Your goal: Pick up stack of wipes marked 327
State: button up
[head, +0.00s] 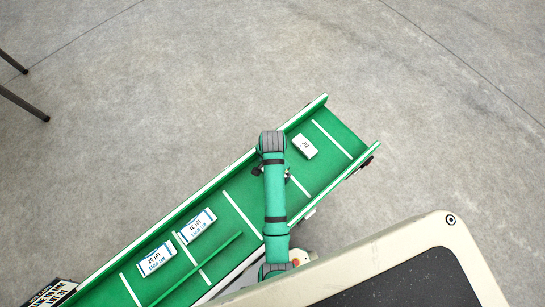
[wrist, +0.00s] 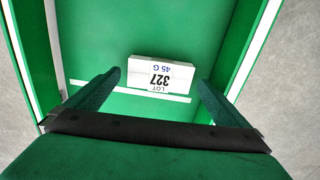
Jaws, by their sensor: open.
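The stack of wipes marked 327 (wrist: 160,73) is a small white block on the green conveyor belt. Its label reads "LOT 327 45 G" in the wrist view, upside down. In the head view the stack (head: 304,146) lies near the belt's upper right end. My gripper (wrist: 162,84) is open, with its two green fingers on either side of the stack's near side in the wrist view. The stack appears just beyond the fingertips, and no contact shows. In the head view my arm hides the fingers.
The green conveyor (head: 335,128) has raised side walls and white cross lines. Two white and blue packs, one (head: 196,226) nearer the middle and one (head: 157,259) further lower left, lie on the belt. A green rail (head: 200,268) runs beside them. Grey floor surrounds the conveyor.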

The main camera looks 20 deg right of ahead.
jog(key=shift+f, duration=1.15)
jog(key=c, duration=1)
jog(key=shift+r, duration=0.15)
